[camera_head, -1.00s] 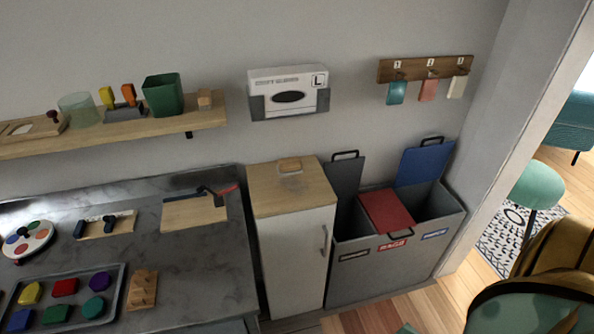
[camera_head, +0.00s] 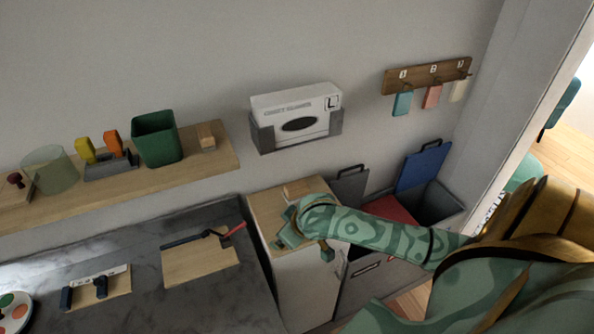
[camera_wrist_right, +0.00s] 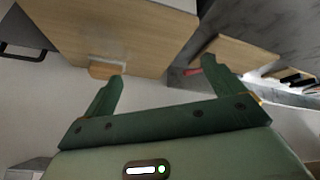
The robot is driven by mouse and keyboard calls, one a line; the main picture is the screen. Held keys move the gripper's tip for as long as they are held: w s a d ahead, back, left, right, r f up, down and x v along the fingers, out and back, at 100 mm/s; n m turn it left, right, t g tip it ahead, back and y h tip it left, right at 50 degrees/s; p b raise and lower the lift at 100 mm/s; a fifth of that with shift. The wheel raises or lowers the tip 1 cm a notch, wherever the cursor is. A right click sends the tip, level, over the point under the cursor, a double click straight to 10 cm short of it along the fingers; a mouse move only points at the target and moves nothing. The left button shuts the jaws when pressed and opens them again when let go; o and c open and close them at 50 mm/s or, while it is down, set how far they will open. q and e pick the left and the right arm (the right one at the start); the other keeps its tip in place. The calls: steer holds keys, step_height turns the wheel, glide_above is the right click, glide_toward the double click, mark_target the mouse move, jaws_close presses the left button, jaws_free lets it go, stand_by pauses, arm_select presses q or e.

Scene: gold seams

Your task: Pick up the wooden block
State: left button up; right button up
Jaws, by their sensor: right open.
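A small wooden block (camera_head: 298,189) lies on the wooden top (camera_head: 262,212) of the white cabinet, toward the wall. It also shows in the right wrist view (camera_wrist_right: 105,71), just beyond the left-hand fingertip and partly hidden by it. My right gripper (camera_head: 304,247) is over the front part of the cabinet top in the head view. In the right wrist view its two green fingers (camera_wrist_right: 164,75) are wide apart with nothing between them. I cannot tell its height above the top. My left gripper is not in view.
Another small wooden block (camera_head: 207,136) sits on the wall shelf (camera_head: 222,158), right of a green pot (camera_head: 157,138). A glove box (camera_head: 298,116) hangs above the cabinet. Bins with raised lids (camera_head: 422,167) stand to the right. A board with a red-handled tool (camera_head: 205,262) lies left.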

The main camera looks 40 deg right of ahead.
steer(key=w+d+r+m+h, duration=0.1)
steer(key=w+d+r+m, duration=0.25)
steer(key=d, duration=0.25)
steer(key=w+d+r+m, duration=0.2)
steer(key=d+r, duration=0.2)
steer(key=d, duration=0.1)
steer(key=g+b, duration=0.1)
steer(key=b, duration=0.3)
glide_toward(297, 186)
steer(key=shift+m, duration=0.25)
steer(key=x, duration=0.4)
steer(key=shift+a+f, duration=0.1)
steer(key=shift+f, duration=0.25)
steer(key=b+x, duration=0.3)
steer(key=x, duration=0.2)
steer(key=shift+w+f+b, duration=0.35)
steer(key=shift+r, duration=0.1)
steer(key=shift+s, duration=0.1)
steer(key=c, duration=1.1)
